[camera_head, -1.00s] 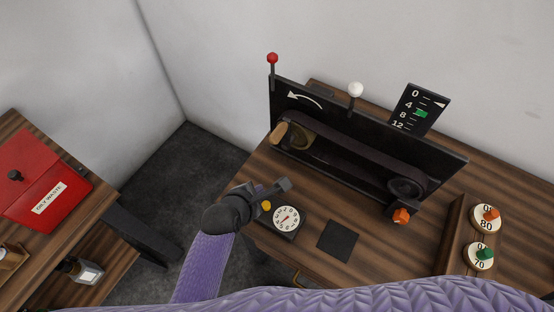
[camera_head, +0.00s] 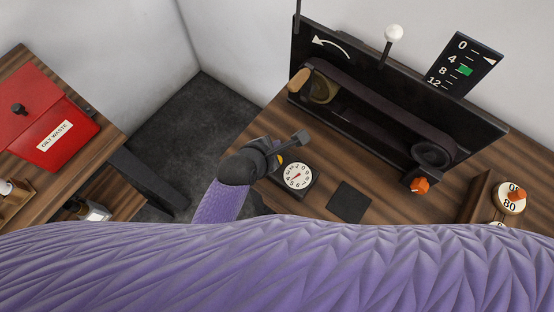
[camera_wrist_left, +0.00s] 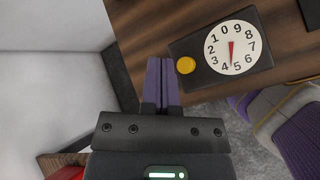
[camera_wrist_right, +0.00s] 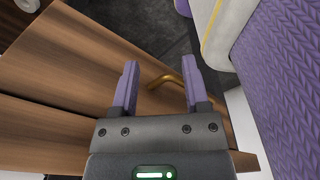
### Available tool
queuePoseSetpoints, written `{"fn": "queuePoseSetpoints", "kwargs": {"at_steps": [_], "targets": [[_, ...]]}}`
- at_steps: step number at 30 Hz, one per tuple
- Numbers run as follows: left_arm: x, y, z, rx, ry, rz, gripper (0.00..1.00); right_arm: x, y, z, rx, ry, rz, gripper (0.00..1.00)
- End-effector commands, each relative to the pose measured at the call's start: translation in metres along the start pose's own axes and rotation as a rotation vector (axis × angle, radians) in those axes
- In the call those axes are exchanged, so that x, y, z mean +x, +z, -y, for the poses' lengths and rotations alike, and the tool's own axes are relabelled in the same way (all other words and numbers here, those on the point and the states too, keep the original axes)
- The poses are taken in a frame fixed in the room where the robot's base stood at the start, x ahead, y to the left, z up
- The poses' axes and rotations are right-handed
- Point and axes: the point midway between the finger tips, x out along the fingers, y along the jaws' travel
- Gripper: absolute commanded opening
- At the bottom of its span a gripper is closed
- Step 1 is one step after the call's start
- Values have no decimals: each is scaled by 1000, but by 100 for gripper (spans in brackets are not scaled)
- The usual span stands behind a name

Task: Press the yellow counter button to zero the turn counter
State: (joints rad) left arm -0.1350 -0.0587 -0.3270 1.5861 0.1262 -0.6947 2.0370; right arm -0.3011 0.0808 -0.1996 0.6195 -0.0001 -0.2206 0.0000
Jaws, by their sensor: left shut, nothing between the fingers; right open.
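The turn counter is a dark box with a white numbered dial (camera_head: 298,176), near the bench's front edge; its red needle points near 4 and 5 in the left wrist view (camera_wrist_left: 231,47). The yellow button (camera_wrist_left: 185,65) sits on the box beside the dial; in the head view only a sliver of it (camera_head: 280,160) shows behind my gripper. My left gripper (camera_head: 301,137) is shut and empty, above and beside the button. In the left wrist view its fingertips (camera_wrist_left: 162,62) appear just left of the button; contact cannot be told. My right gripper (camera_wrist_right: 160,68) is open and empty.
Behind the counter stands a black panel with a belt drive (camera_head: 380,108) and a white-knobbed lever (camera_head: 393,34). A dark square pad (camera_head: 349,199) lies right of the counter. A brass handle (camera_wrist_right: 167,79) shows between the right fingers. A red waste box (camera_head: 60,135) stands left.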

Motion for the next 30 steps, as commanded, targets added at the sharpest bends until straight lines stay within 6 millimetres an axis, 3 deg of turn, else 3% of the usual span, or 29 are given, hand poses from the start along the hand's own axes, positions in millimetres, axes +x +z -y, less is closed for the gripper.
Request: {"fn": "queuePoseSetpoints", "kwargs": {"at_steps": [1, 3, 9, 30], "targets": [[10, -7, 8, 0, 0, 0, 0, 15, 1, 0, 0, 0, 1, 59], [16, -11, 14, -2, 0, 0, 0, 25, 2, 0, 0, 0, 1, 59], [28, -23, 23, -2, 0, 1, 0, 36, 4, 0, -3, 2, 2, 59], [28, -23, 23, 0, 0, 1, 0, 36, 4, -3, -6, 6, 4, 59]]}}
